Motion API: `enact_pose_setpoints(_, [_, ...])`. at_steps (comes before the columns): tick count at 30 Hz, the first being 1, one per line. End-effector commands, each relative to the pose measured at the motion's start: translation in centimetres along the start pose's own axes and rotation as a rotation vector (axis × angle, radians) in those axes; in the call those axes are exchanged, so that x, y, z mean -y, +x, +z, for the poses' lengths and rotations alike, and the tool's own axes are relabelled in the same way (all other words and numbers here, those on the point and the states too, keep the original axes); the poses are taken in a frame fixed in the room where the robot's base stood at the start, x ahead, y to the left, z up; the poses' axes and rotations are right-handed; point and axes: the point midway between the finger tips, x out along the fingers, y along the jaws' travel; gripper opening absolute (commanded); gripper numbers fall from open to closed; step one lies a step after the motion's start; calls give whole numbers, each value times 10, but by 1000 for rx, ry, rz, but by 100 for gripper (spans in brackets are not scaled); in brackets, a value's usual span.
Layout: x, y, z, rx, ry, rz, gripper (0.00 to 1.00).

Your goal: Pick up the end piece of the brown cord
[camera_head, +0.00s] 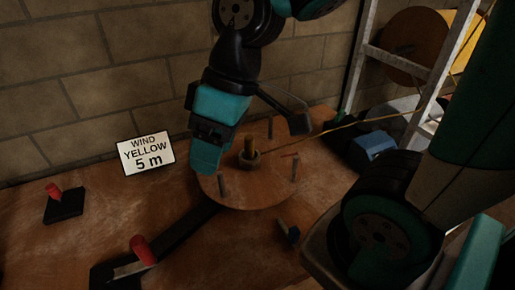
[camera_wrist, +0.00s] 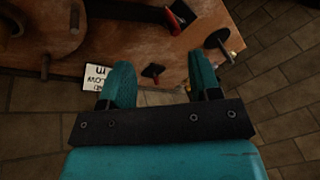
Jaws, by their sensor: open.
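A thin yellow-brown cord (camera_head: 340,122) runs from near the central peg of a round wooden disc (camera_head: 240,198) up to the right, toward a rack. I cannot make out an end piece on it. A small red mark (camera_head: 290,155) lies on the disc near the cord; I cannot tell what it is. My gripper (camera_head: 206,156) is over the left rim of the disc, left of the central peg (camera_head: 250,150). In the wrist view my gripper (camera_wrist: 164,66) has its two teal fingers apart with nothing held between them. No cord is visible in that view.
Several upright pegs (camera_head: 222,185) stand on the disc. A sign (camera_head: 147,155) reads "WIND YELLOW 5 m". Red-handled pieces (camera_head: 142,250) stand on the left bench. A rack (camera_head: 357,60) with a large spool (camera_head: 415,45) and a blue object (camera_head: 375,145) are right. A brick wall (camera_head: 100,80) is behind.

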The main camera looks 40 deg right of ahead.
Motion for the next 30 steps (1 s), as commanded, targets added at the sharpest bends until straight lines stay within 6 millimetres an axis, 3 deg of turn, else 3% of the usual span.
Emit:
enact_pose_setpoints(1, [-32, -2, -7, -18, 6, 19, 57])
enact_pose_setpoints(3, [-78, -9, -12, -46, -16, 51, 57])
enact_pose_setpoints(6, [-145, -20, -6, -79, -52, 103, 57])
enact_pose_setpoints(9, [-201, -30, 12, -99, -86, 152, 57])
enact_pose_setpoints(12, [-240, -37, 31, -108, -113, 189, 57])
enact_pose_setpoints(15, [-260, -41, 44, -111, -132, 211, 57])
enact_pose_setpoints(19, [-270, -29, 46, -111, -144, 214, 57])
enact_pose_setpoints(30, [-285, 50, 35, -108, -145, 213, 57])
